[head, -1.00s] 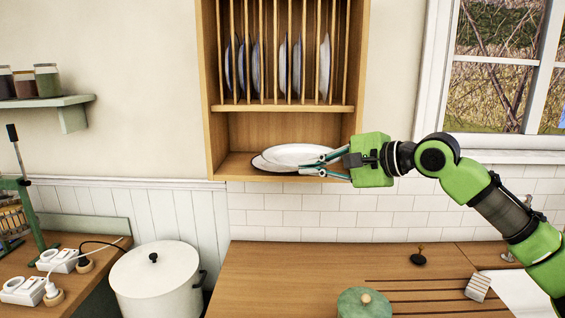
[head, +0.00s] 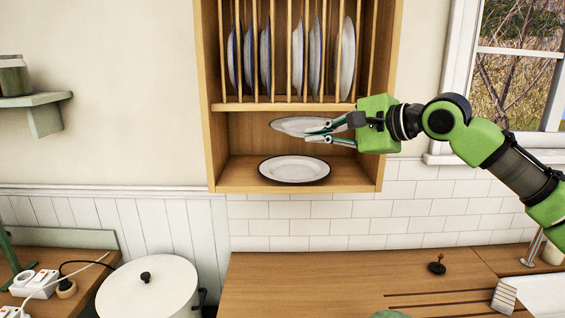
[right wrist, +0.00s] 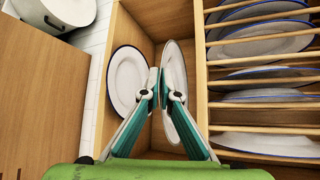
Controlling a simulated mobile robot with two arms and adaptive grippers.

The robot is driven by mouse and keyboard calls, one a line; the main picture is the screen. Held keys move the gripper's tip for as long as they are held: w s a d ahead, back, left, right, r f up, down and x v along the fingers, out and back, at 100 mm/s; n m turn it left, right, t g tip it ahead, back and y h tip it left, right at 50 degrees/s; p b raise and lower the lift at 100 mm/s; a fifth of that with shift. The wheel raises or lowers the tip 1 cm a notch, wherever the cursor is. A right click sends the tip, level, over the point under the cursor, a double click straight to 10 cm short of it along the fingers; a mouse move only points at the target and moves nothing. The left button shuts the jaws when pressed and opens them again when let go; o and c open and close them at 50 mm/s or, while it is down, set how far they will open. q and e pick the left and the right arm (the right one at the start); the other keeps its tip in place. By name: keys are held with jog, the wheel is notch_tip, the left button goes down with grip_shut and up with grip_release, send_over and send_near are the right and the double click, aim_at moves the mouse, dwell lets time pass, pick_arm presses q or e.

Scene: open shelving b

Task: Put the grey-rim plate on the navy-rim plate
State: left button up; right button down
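The navy-rim plate (head: 294,172) is white with a dark rim and lies flat on the floor of the rack's lower compartment. It also shows in the right wrist view (right wrist: 126,80). The grey-rim plate (head: 290,125) is pale and is held above it, slightly tilted, with a clear gap between the two. It also shows in the right wrist view (right wrist: 175,70). My right gripper (head: 318,134) is shut on its right edge; the fingers hide part of it. My left gripper is not in view.
The wooden rack (head: 215,150) has a divider shelf (head: 290,106) close above the held plate. Several plates stand upright between dowels above. A white pot (head: 148,290) stands below left. The wooden counter (head: 310,285) is mostly clear.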

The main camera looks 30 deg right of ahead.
jog(key=f, duration=0.3)
jog(key=f+b, duration=0.1)
jog(key=f, duration=0.3)
jog(key=f+b, duration=0.1)
jog(key=f, duration=0.2)
jog(key=shift+w+f, duration=0.3)
jog(key=c, duration=2.3)
grip_release()
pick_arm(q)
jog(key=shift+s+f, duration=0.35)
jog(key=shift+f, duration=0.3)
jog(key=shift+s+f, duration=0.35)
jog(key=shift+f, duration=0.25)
pick_arm(e)
jog(key=shift+s, duration=0.1)
jog(key=shift+r, duration=0.1)
